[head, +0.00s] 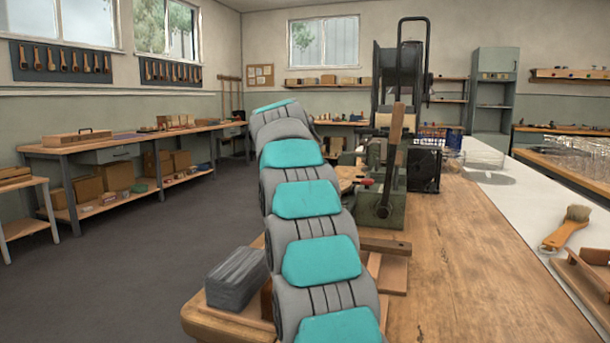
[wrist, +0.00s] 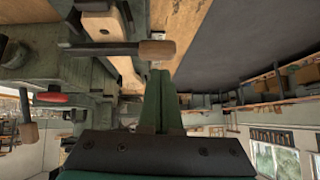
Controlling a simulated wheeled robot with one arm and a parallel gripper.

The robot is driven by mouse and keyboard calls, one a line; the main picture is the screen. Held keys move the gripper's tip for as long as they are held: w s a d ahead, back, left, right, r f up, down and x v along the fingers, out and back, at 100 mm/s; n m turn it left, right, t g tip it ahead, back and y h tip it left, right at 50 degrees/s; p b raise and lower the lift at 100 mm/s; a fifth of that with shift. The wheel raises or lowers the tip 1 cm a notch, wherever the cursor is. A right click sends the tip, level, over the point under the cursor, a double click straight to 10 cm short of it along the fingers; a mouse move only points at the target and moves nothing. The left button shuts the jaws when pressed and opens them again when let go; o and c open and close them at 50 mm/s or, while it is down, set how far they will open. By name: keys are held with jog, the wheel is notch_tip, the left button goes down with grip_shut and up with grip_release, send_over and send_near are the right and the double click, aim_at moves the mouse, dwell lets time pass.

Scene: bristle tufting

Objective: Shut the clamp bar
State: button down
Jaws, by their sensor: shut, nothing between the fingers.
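A green cast machine (head: 392,185) stands on the wooden bench. A dark lever with a wooden grip (head: 396,130) rises nearly upright from it. In the wrist view, which looks upside down, a level dark bar (wrist: 100,48) with a wooden handle (wrist: 157,49) sticks out from the machine. A wooden-handled lever (wrist: 28,125) also shows at left there. I cannot tell which of these is the clamp bar. My gripper (wrist: 160,76) is shut and empty, its green fingers together, near the level handle with no clear contact. In the head view my arm hides the gripper.
A red-tipped handle (head: 363,181) is on the machine's near side. A dark grey block (head: 236,279) lies at the bench's left corner. Wooden strips (head: 385,246) lie in front of the machine. A brush (head: 568,228) lies at right. The bench middle (head: 470,265) is clear.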

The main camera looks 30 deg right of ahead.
jog(key=shift+w+a+f+n+g+h, duration=0.1)
jog(key=shift+w+f+n+g+h, duration=0.1)
jog(key=shift+f, duration=0.25)
jog(key=shift+w+a+f+n+g+h, duration=0.1)
jog(key=shift+f+n+g+h, duration=0.1)
jog(key=shift+f, duration=0.2)
jog(key=shift+s+f, duration=0.1)
jog(key=shift+f, duration=0.1)
